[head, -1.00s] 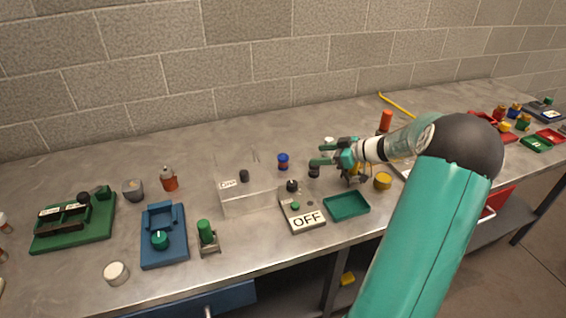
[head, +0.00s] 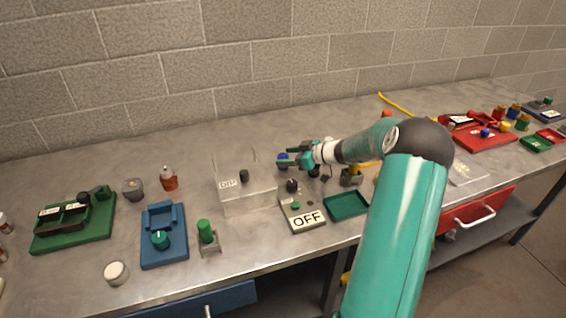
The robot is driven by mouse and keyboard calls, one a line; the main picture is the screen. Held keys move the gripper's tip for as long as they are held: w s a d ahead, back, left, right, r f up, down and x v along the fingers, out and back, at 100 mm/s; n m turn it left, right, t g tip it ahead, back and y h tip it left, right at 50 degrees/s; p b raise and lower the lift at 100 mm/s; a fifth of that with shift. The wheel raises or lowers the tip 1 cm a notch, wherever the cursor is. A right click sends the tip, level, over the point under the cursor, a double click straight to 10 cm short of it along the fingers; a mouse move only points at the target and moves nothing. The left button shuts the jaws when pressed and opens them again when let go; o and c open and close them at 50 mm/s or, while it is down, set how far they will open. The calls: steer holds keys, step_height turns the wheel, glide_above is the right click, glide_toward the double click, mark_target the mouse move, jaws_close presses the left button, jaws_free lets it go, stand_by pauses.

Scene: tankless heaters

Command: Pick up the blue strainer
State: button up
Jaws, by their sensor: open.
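A small blue cylinder (head: 282,156), which looks like the blue strainer, stands on the metal bench behind the clear box's right side. My gripper (head: 284,162) is open, reaching in from the right with its teal fingers pointing left. The fingertips overlap the blue cylinder in the head view and partly hide it. I cannot tell whether the cylinder is between the fingers or behind them, or whether they touch it.
The clear box (head: 250,202) marked "DIP" is just left of my gripper. The grey "OFF" unit (head: 303,222) and the green tray (head: 347,205) are in front. A blue fixture (head: 164,250) stands at left. The bench is clear toward the wall.

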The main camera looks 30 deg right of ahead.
steer(key=shift+w+a+f, duration=0.15)
steer(key=shift+w, duration=0.2)
steer(key=c, duration=1.1)
